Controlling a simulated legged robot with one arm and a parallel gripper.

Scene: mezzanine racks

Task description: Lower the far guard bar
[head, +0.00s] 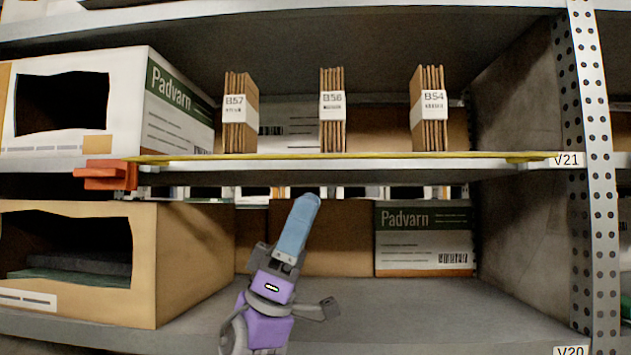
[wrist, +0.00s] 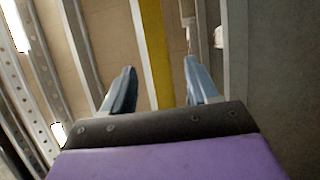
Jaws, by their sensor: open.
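A thin yellow guard bar (head: 350,156) runs level along the front edge of the upper shelf in the head view. An orange block (head: 107,174) sits at its left end, and its right end is near the V21 label. My gripper (head: 307,200) points upward in front of the lower bay, with its tip below the bar in the picture. In the wrist view my gripper (wrist: 160,66) is open, with two blue fingers apart and nothing between them. The yellow bar (wrist: 153,40) shows beyond and between the fingers; I see no contact.
Three cardboard bundles (head: 333,130) stand on the upper shelf. A white Padvarn box (head: 180,105) is at the upper left, and an open brown box (head: 175,255) at the lower left. A perforated upright (head: 592,170) stands at the right. The lower shelf's middle front (head: 420,305) is clear.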

